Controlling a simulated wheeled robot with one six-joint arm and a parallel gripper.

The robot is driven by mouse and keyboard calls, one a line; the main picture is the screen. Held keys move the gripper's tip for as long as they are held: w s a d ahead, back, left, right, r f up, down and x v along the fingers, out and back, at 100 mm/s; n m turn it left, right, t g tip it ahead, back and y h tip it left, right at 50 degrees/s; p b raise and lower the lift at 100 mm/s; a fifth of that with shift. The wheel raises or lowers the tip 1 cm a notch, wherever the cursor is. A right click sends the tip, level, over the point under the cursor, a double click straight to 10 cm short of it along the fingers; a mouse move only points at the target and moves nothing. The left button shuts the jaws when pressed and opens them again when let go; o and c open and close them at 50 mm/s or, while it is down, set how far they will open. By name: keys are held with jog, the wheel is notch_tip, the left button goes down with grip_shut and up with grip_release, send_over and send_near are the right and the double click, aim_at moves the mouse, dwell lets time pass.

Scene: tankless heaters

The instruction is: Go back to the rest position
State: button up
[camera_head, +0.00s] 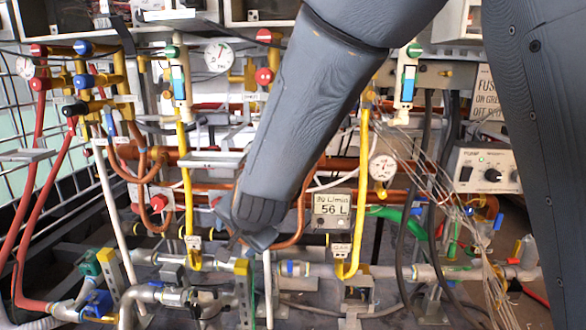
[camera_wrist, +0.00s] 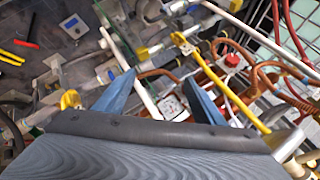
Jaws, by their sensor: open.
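My gripper (camera_head: 256,238) hangs at the end of my grey arm in the head view, in front of the heater piping near the middle of the picture. In the wrist view its two blue fingers (camera_wrist: 160,94) stand apart, with nothing held between them. A white pipe (camera_wrist: 137,80) and part of a light plate show behind the gap between the fingers. My arm hides the middle of the piping in the head view.
Red hoses (camera_head: 45,190) and a wire grid stand at the left. A control box (camera_head: 487,170) is at the right.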

jog(key=s+d+r+n+g+h+p, duration=0.15)
jog(key=s+d+n+g, duration=0.25)
jog(key=s+d, duration=0.85)
jog(key=s+d+r+n+g+h, duration=0.15)
jog(key=s+d+n+g, duration=0.3)
jog(key=s+d, duration=0.8)
jog(key=d+r+m+h+p, duration=0.1)
jog(key=d+r+p, duration=0.6)
jog(key=p, duration=0.8)
jog(key=shift+d+r+m+t, duration=0.3)
jog(key=shift+r+m+t, duration=0.1)
jog(key=shift+m, duration=0.35)
jog(key=shift+c, duration=0.3)
